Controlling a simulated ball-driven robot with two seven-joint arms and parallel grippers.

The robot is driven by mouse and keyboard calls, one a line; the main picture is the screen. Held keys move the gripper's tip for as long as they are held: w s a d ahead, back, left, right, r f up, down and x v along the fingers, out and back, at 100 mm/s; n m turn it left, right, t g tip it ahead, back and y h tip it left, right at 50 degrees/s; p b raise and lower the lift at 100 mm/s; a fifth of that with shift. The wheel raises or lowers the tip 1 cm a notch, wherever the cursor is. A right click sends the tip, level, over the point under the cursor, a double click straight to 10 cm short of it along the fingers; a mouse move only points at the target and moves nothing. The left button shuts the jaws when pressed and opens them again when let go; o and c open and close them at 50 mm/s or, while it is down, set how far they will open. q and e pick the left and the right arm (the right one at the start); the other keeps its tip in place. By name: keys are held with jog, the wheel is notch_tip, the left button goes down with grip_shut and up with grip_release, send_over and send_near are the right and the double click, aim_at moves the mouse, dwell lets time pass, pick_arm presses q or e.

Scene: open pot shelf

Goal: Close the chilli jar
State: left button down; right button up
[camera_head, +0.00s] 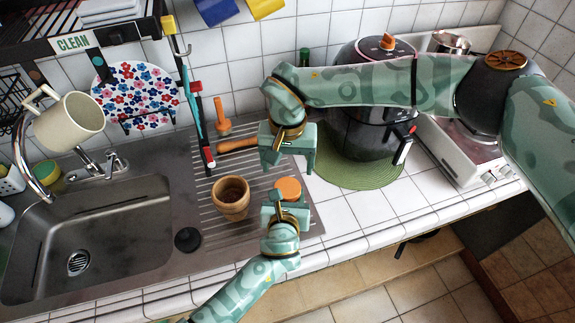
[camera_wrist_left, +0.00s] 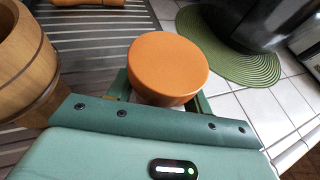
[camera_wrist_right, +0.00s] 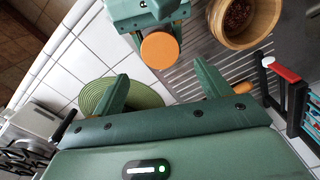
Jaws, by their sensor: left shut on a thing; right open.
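An orange round lid (camera_head: 289,188) sits between the fingers of my left gripper (camera_head: 285,206), at the front of the ribbed drainer. In the left wrist view the lid (camera_wrist_left: 168,68) shows a flat top and thick side, with the shut fingers around it. A wooden pot (camera_head: 231,200) stands open left of the lid, with reddish-brown bits inside (camera_wrist_right: 237,17).
A wooden-handled item (camera_head: 238,145) and an upright orange tool (camera_head: 222,118) are behind the pot. The sink (camera_head: 100,235) is left. White counter tiles right of the lid are clear.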

aim_at(288, 187)
jog(key=shift+f, duration=0.1)
jog(key=shift+f, duration=3.9)
jog(key=c, duration=1)
jog(key=m, duration=0.3)
jog(key=shift+m, duration=0.3)
jog(key=o, duration=1.1)
jog(key=shift+r, duration=2.25)
